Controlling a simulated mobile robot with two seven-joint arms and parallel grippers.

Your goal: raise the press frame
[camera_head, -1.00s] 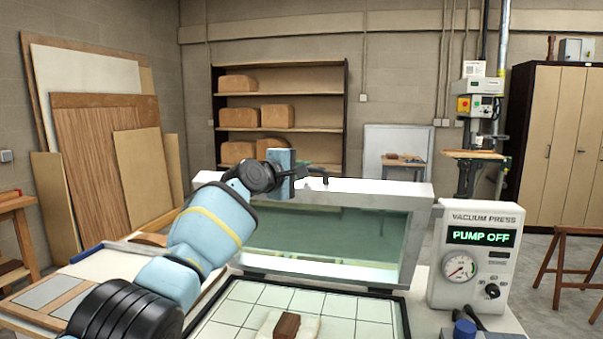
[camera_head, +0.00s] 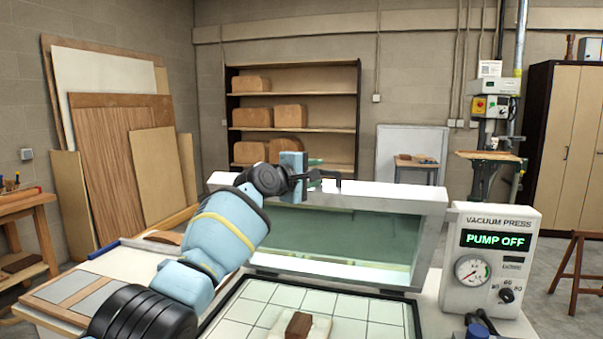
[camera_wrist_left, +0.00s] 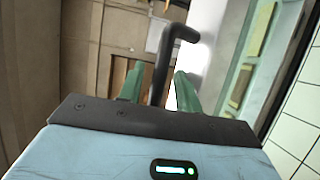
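The press frame (camera_head: 420,204) is a pale metal frame with a green see-through sheet. It stands steeply tilted up at the back of the gridded press bed (camera_head: 262,294). A black bent handle (camera_head: 331,177) sticks up from its top bar. My left gripper (camera_head: 314,178) is at this handle. In the left wrist view the handle (camera_wrist_left: 167,58) lies between the two green fingers of the left gripper (camera_wrist_left: 160,88), with gaps visible on both sides. The left gripper is open.
A brown block (camera_head: 299,325) on a white pad rests on the bed. The vacuum press control box (camera_head: 488,260), reading PUMP OFF, stands to the right. Wood panels (camera_head: 112,160) lean on the left wall. A shelf (camera_head: 292,95) stands behind.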

